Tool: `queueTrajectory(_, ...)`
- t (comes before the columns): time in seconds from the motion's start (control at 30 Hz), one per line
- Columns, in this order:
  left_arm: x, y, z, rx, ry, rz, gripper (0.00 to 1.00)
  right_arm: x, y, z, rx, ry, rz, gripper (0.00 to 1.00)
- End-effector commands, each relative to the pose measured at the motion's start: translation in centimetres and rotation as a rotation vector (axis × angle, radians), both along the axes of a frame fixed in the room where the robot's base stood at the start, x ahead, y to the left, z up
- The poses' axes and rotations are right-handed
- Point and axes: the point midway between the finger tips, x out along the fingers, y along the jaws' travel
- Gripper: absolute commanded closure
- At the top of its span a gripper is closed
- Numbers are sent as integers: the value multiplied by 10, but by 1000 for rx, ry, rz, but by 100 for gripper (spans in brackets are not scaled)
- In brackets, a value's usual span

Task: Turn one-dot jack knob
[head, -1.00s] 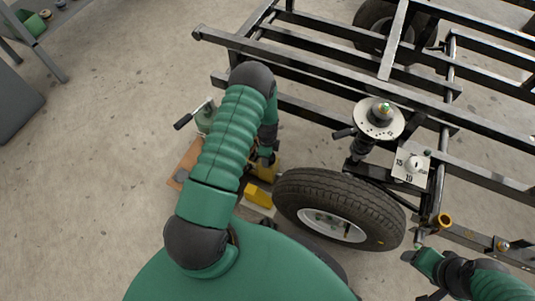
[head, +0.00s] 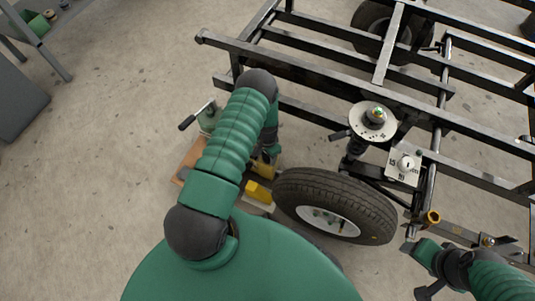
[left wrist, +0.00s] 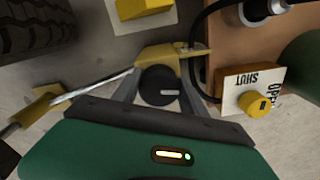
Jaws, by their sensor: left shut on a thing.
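My left gripper (left wrist: 160,88) is low beside the wheel, its two grey fingers closed on either side of a round black knob (left wrist: 158,86) with a pale mark in the left wrist view. The knob sits by a yellow bracket (left wrist: 160,57). No dot is readable on it. In the head view my left arm mostly hides the jack, and the left gripper (head: 268,157) shows only partly. My right gripper (head: 409,247) is at the lower right near the frame's front end; its fingers are too small to judge.
A yellow knob (left wrist: 255,103) by a SHUT/OPEN label sits right of the black knob.

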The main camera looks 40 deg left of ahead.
Motion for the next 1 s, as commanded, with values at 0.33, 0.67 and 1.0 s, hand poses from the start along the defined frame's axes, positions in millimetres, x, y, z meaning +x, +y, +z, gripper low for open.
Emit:
queueTrajectory(0.33,1,-1,2,2,-3,328,90,0,0,11,0,0,0,32)
queueTrajectory(0.67,2,-2,1,3,-3,641,90,0,0,17,0,0,0,32)
queueTrajectory(1.0,4,-3,1,2,-5,963,90,0,0,20,0,0,0,32)
